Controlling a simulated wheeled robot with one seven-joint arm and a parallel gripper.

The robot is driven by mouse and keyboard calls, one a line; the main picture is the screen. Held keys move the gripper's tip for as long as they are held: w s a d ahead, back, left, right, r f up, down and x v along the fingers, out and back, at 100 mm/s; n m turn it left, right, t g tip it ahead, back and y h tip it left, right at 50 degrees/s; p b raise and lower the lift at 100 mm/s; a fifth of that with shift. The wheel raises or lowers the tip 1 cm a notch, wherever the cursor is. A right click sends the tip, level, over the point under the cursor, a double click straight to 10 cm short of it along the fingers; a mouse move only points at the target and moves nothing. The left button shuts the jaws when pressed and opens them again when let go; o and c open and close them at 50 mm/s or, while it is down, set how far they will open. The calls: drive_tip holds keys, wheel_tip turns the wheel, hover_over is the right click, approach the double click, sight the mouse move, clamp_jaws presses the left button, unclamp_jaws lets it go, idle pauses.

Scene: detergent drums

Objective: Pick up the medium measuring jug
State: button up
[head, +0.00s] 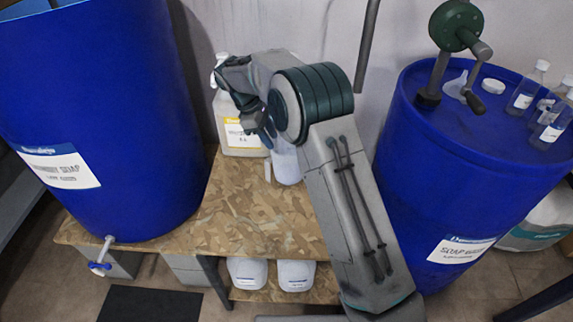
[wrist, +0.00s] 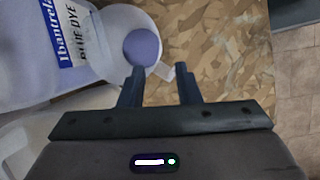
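A pale, lavender-white measuring jug (head: 286,163) stands on the wooden table, partly hidden behind my arm in the head view. Its handle points to the left there. In the wrist view, the lavender round shape just beyond the fingers looks like this jug (wrist: 142,48), with a pale handle-like piece near the gap between the fingertips. My gripper (wrist: 158,74) is open, its two dark fingers apart with nothing clamped between them. In the head view my gripper (head: 266,138) is above and beside the jug. I cannot tell whether the fingers touch it.
Blue drums stand left (head: 95,110) and right (head: 455,150). The front of the wooden table (head: 235,220) is clear.

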sight(286, 160)
drive_tip(key=x, duration=1.1)
drive_tip(key=shift+w+d+f, duration=0.1)
drive_tip(key=shift+d+f, duration=0.1)
drive_tip(key=shift+f, duration=0.1)
clamp_jaws()
